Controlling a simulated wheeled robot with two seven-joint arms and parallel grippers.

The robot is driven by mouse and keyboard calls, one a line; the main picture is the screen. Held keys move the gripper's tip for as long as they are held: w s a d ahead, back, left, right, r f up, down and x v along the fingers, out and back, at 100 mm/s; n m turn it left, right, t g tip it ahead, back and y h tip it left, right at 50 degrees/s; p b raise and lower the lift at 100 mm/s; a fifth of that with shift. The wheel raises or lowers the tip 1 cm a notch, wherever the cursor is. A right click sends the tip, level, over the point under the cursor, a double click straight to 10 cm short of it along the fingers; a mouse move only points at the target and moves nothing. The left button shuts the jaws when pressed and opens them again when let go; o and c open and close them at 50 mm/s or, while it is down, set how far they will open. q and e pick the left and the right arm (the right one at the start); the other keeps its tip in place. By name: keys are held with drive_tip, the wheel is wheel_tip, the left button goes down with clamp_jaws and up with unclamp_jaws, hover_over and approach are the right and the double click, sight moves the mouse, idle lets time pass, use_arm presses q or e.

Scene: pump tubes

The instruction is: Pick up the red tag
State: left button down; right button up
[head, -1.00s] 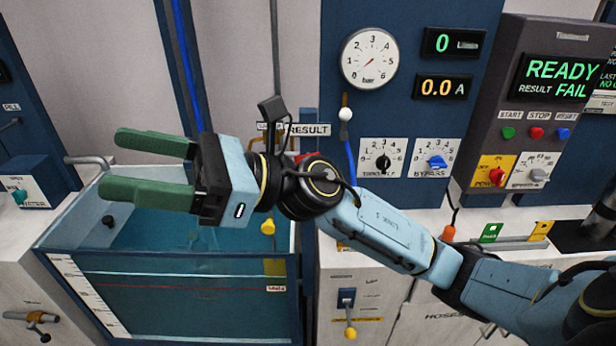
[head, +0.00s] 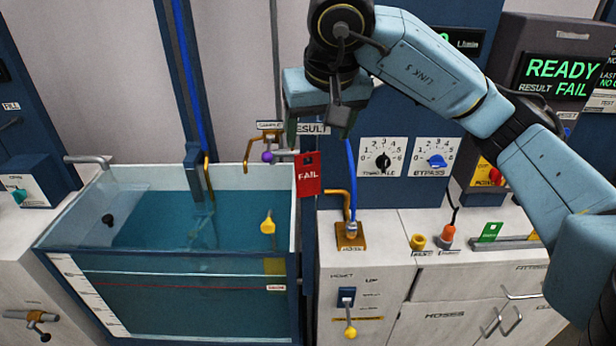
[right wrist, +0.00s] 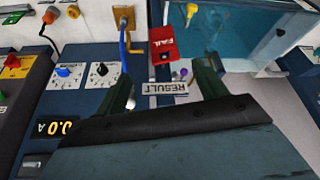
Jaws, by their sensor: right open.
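The red tag (head: 308,178), marked FAIL, hangs upright under the RESULT label (head: 311,129) at the tank's right back corner. My right gripper (head: 317,136) is above it, pointing down, open and empty, its green fingers partly hidden by its own body. In the right wrist view the red tag (right wrist: 162,45) lies beyond the fingertips, roughly between the two fingers, and apart from them. The RESULT label (right wrist: 165,88) shows between the fingers there. My left gripper is not in view.
A water tank (head: 294,235) stands to the left of the tag. A brass pipe with a blue hose (head: 351,180) rises close on the tag's right. A small valve with a purple knob (head: 267,156) is close on its left. A green tag (head: 490,232) sits at the right.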

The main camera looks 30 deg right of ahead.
sight(309, 168)
drive_tip(key=x, duration=0.7)
drive_tip(key=shift+s, duration=0.1)
drive_tip(key=shift+a+x, duration=0.15)
drive_tip(key=shift+x, duration=1.2)
drive_tip(key=shift+a+x, duration=0.15)
drive_tip(key=shift+x, duration=1.25)
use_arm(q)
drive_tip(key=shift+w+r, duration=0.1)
use_arm(e)
drive_tip(key=c, duration=1.1)
drive_tip(key=shift+d+r, duration=0.1)
drive_tip(key=shift+r, duration=0.1)
